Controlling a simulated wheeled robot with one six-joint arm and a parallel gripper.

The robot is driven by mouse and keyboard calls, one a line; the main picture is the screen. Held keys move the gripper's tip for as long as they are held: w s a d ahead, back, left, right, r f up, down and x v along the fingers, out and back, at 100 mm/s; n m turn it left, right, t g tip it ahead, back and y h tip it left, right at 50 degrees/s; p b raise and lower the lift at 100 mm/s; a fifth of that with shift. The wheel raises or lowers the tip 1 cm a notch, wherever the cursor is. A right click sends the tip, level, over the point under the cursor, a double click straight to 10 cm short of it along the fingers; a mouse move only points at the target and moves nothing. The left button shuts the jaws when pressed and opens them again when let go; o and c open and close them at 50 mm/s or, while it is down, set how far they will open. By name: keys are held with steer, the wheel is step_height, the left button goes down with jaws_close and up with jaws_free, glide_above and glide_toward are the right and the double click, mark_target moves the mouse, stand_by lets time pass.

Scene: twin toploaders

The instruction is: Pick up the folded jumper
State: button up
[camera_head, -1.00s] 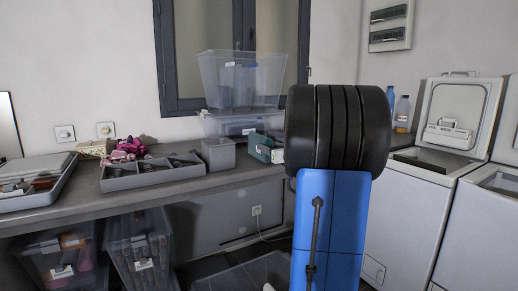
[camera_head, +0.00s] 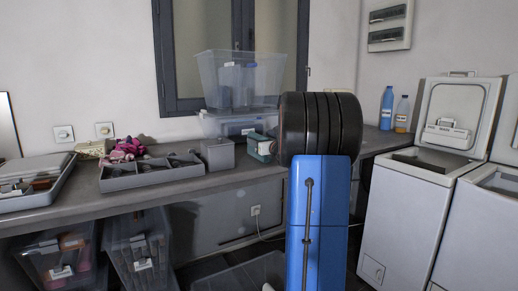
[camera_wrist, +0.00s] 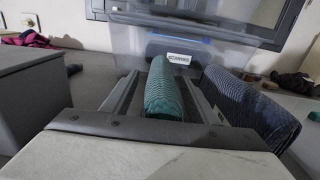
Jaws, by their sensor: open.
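A teal knitted, rolled cloth (camera_wrist: 163,95), which looks like the folded jumper, lies on the worktop in the wrist view. A dark blue ribbed cloth (camera_wrist: 245,105) lies just to its right; I cannot tell for sure which one the task means. My gripper (camera_wrist: 165,76) is open, with one finger on each side of the teal cloth. I cannot tell whether the fingers touch it. The teal cloth's near end is hidden by the gripper body. In the head view, a small teal patch (camera_head: 257,141) shows left of my arm, which hides the rest of that spot.
Stacked clear boxes (camera_head: 238,82) stand on the worktop (camera_head: 75,205), behind the cloths. A grey bin (camera_head: 218,154) stands close to their left, then a divided tray (camera_head: 152,178) and a pink cloth (camera_head: 127,148). Two bottles (camera_head: 386,108) stand right, near white toploaders (camera_head: 405,205).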

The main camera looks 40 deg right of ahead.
jaws_close()
step_height(320, 180, up, 10)
steer(key=shift+f, duration=0.1)
stand_by(0.5)
steer(key=shift+s, duration=0.15)
